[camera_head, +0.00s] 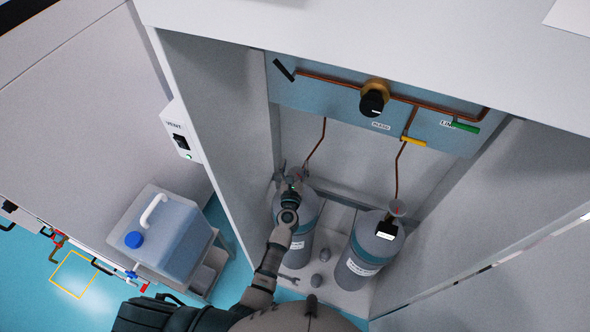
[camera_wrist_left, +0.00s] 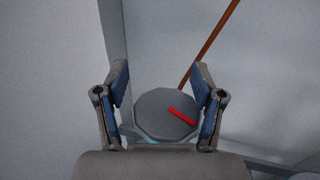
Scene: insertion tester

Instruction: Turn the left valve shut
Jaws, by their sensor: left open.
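The left valve is a round grey knob (camera_wrist_left: 160,116) with a red bar mark on its face, seen in the left wrist view. It stands on top of the left grey cylinder (camera_head: 302,240). My left gripper (camera_head: 291,176) is at the top of that cylinder and hides most of the valve in the head view. In the wrist view its two fingers (camera_wrist_left: 160,92) are spread apart, one on each side of the knob. I cannot tell whether they touch it. The right cylinder (camera_head: 358,262) has its own grey knob (camera_head: 397,207). My right gripper is not in view.
A blue panel (camera_head: 330,93) above holds copper pipes, a black knob (camera_head: 372,104), and yellow (camera_head: 413,141) and green (camera_head: 466,127) handles. Cabinet walls enclose both cylinders. A blue-capped container (camera_head: 170,235) stands outside at left.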

